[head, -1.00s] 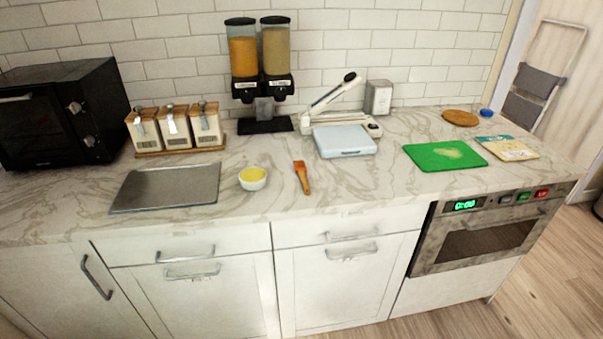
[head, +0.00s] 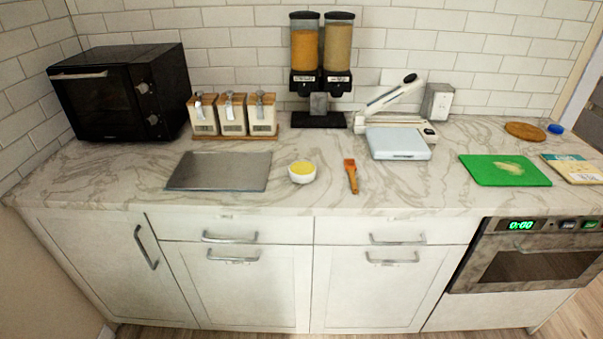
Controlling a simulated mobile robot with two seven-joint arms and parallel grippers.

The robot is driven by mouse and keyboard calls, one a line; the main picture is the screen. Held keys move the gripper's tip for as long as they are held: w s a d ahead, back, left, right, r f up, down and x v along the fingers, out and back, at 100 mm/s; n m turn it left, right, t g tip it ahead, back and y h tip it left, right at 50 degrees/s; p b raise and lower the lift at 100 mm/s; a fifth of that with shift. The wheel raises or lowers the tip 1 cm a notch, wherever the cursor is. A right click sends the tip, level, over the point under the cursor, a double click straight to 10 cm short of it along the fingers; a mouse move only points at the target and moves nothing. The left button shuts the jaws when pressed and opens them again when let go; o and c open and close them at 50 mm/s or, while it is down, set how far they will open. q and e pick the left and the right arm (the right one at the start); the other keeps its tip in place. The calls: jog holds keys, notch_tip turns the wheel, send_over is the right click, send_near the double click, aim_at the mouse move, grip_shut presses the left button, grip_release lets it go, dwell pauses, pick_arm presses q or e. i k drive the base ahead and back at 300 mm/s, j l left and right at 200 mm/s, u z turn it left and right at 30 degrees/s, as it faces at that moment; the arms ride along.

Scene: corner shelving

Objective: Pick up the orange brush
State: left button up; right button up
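The orange brush (head: 351,176) lies flat on the marble counter, near the middle and close to its front edge. Its bristle end points toward the wall and its wooden handle points toward the front edge. A small white bowl with yellow contents (head: 302,172) stands to its left, apart from it. Neither of my grippers is in the head view.
A metal tray (head: 218,171) lies left of the bowl. A white sealer-like device (head: 398,143) stands right of and behind the brush, with a green board (head: 504,170) farther right. Three canisters (head: 232,115) and a black oven (head: 120,92) stand left. Counter (head: 330,196) in front of the brush is bare.

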aim_at(349, 164)
jog(key=i+l+u, duration=0.15)
jog(key=l+u, duration=0.2)
jog(key=l, duration=0.3)
jog(key=l+u, duration=0.4)
jog(key=l, duration=0.25)
jog(key=l+u, duration=0.35)
jog(key=l, duration=0.35)
